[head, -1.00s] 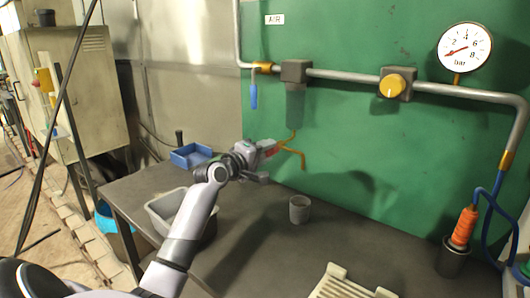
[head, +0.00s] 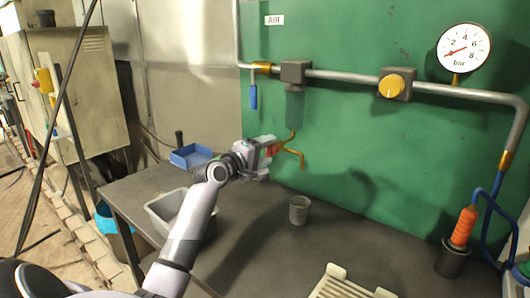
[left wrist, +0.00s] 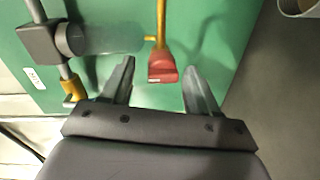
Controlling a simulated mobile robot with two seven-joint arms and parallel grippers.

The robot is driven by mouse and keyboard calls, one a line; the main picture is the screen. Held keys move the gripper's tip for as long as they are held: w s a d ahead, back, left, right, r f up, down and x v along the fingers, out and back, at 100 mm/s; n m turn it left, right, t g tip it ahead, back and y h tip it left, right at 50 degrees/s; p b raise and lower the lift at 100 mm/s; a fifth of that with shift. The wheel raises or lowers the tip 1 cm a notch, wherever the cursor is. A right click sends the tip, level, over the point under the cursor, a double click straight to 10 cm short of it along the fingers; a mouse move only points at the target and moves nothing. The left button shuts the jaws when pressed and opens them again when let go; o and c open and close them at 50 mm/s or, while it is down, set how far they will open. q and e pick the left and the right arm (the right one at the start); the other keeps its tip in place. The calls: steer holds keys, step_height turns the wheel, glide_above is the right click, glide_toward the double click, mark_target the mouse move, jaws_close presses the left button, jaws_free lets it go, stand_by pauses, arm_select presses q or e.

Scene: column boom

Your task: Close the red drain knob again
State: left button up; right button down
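The red drain knob (left wrist: 162,68) sits on the thin brass drain pipe below the filter bowl. It also shows in the head view (head: 272,149), partly hidden by my gripper. My left gripper (left wrist: 159,63) is open, with one finger on each side of the knob. Gaps show between the knob and both fingers in the left wrist view, so it is not gripped. In the head view my left gripper (head: 272,146) is held above the bench in front of the green panel. My right gripper is not in view.
The filter bowl (head: 295,108) hangs just above the knob, and the bent brass pipe (head: 300,157) reaches right. A grey cup (head: 299,210) stands on the bench (head: 255,245) below. A grey bin (head: 165,222) and blue tray (head: 190,156) stand to the left.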

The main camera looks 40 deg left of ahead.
arm_select(q)
steer(key=shift+s+f, duration=0.1)
steer(key=shift+s, duration=0.05)
steer(key=shift+s, duration=0.3)
steer(key=s+b, duration=0.1)
steer(key=s, duration=0.5)
steer(key=shift+d+r, duration=0.25)
steer(key=shift+d, duration=0.15)
steer(key=shift+s, duration=0.15)
